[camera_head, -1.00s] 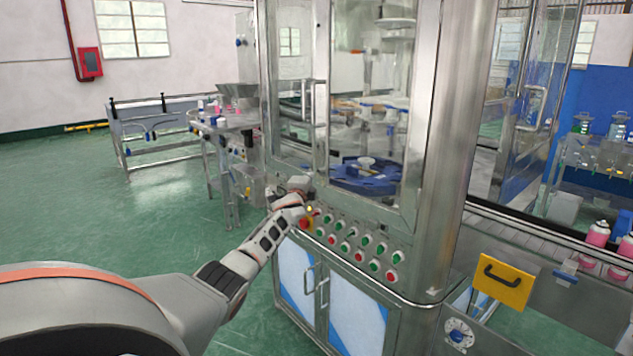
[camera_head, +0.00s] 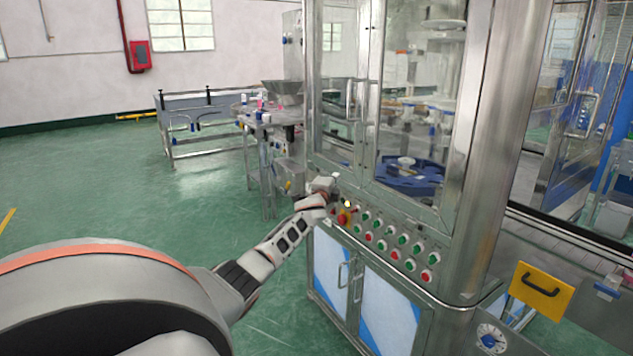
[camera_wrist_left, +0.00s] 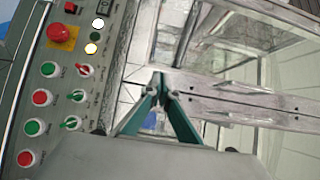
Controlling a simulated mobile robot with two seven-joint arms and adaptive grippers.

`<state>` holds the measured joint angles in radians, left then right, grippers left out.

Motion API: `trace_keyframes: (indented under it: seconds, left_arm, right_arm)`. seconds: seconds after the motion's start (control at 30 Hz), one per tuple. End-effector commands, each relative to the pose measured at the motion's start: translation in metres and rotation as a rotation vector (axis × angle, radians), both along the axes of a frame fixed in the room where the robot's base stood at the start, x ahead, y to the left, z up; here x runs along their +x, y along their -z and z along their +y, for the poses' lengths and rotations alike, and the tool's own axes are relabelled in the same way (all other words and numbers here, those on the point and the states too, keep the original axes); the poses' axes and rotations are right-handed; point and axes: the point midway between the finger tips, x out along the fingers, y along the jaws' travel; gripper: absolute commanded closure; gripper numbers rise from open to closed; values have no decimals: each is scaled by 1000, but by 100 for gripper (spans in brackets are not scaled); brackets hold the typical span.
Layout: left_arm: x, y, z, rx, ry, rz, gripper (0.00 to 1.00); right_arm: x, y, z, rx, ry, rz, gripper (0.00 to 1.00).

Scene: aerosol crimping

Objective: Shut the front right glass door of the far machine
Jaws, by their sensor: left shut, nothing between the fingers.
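The machine with the control panel stands in the middle of the head view, with two framed glass doors on its front. The front right glass door (camera_head: 420,110) looks flush or nearly flush with the left glass door (camera_head: 343,80); a small gap cannot be ruled out. In the left wrist view their metal frames (camera_wrist_left: 245,98) lie side by side, each with a handle. My left gripper (camera_head: 325,184) is just above the panel's left end, in front of the doors' lower edge. Its fingers (camera_wrist_left: 163,84) are shut and empty; contact with the door cannot be told. My right gripper is out of view.
Below the doors is a panel of red and green buttons (camera_head: 395,254) with a red emergency stop (camera_wrist_left: 60,34). Another glass door (camera_head: 570,120) with a handle stands at the right. A conveyor (camera_head: 560,245) runs there. Green floor (camera_head: 110,190) at left is open.

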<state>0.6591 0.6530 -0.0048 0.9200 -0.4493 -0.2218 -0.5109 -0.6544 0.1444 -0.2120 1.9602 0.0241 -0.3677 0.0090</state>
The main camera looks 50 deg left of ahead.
Motion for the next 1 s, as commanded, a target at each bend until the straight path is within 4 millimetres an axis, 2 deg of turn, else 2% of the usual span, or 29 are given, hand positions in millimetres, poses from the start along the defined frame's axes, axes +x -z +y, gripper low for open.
trace_keyframes:
  seconds: [0.2,0.5,0.7,1.0]
  left_arm:
    - [-32,1,4,2,1,4,100]
    - [-65,2,8,1,0,3,100]
    - [-73,1,9,0,0,1,100]
    - [-74,6,5,-7,6,4,100]
  right_arm:
    - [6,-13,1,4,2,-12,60]
    - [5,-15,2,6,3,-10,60]
    - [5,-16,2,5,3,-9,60]
    - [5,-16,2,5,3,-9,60]
